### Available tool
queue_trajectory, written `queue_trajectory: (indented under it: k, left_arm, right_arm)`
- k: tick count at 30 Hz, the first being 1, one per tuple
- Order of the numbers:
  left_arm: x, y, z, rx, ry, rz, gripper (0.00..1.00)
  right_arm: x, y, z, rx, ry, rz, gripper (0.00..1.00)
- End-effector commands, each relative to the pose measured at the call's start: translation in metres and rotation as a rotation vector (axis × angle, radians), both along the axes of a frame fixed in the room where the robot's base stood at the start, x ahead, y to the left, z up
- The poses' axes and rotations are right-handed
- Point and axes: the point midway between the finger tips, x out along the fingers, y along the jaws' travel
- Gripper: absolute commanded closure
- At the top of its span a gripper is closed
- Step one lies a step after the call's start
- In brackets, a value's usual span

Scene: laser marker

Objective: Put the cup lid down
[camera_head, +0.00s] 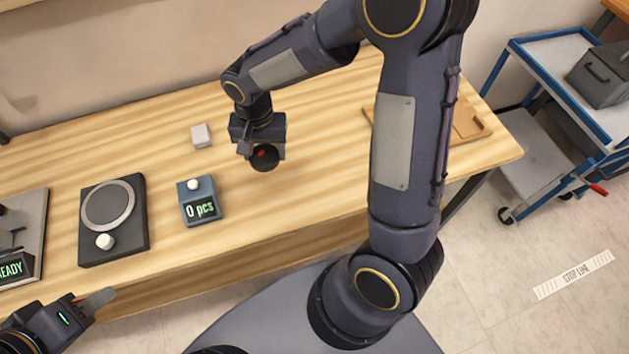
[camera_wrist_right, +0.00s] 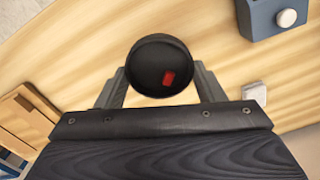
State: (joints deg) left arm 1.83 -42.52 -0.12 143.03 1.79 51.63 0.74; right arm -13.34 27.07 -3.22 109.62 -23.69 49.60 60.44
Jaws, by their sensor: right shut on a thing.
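The cup lid (camera_head: 264,158) is a round black disc with a red mark on it. My right gripper (camera_head: 262,150) is shut on it over the middle of the wooden table. In the right wrist view the lid (camera_wrist_right: 160,68) sits between the two fingers of my right gripper (camera_wrist_right: 160,85), with its round face towards the camera. I cannot tell from these views how high it is above the table. My left gripper (camera_head: 98,300) is at the lower left, in front of the table edge; its finger gap is not clear.
The wooden table (camera_head: 310,185) has free room around the lid. A counter reading "0 pcs" (camera_head: 200,200), a white block (camera_head: 201,135) and a dark device with a round plate (camera_head: 113,218) stand to the left. A wooden tray (camera_head: 466,122) lies at the right. A blue cart (camera_head: 560,70) stands beyond.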

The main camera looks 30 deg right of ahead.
Motion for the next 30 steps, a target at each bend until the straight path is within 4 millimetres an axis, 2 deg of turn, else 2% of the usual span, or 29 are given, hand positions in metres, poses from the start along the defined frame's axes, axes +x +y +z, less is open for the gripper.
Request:
queue_trajectory:
  k: [1,6,10,15,20,26,28,30]
  left_arm:
    - [0.0,0.0,-0.022,0.0,0.0,0.0,0.64]
    - [0.0,0.0,-0.05,0.0,0.0,0.0,0.64]
    - [0.0,0.0,-0.063,0.0,0.0,0.0,0.64]
    - [0.0,0.0,-0.067,0.0,-0.001,0.0,0.64]
    - [0.0,0.0,-0.062,0.0,-0.001,0.0,0.64]
    - [0.0,0.0,-0.055,0.0,-0.001,0.0,0.64]
    - [0.0,0.0,-0.052,0.0,-0.001,0.0,0.64]
    - [0.0,0.0,-0.053,0.0,-0.001,0.0,0.64]
  right_arm:
    - [-0.006,0.009,-0.008,0.003,-0.006,-0.106,0.59]
    - [-0.031,0.029,-0.001,0.002,-0.001,-0.482,0.59]
    - [-0.046,0.037,0.002,-0.003,0.001,-0.684,0.59]
    - [-0.054,0.039,0.005,-0.007,0.002,-0.814,0.59]
    - [-0.049,0.013,-0.004,-0.01,0.007,-0.84,0.59]
    - [-0.035,-0.035,-0.025,-0.009,0.008,-0.838,0.59]
    - [-0.03,-0.051,-0.034,-0.01,0.008,-0.839,0.59]
    - [-0.028,-0.061,-0.051,-0.012,0.009,-0.835,0.59]
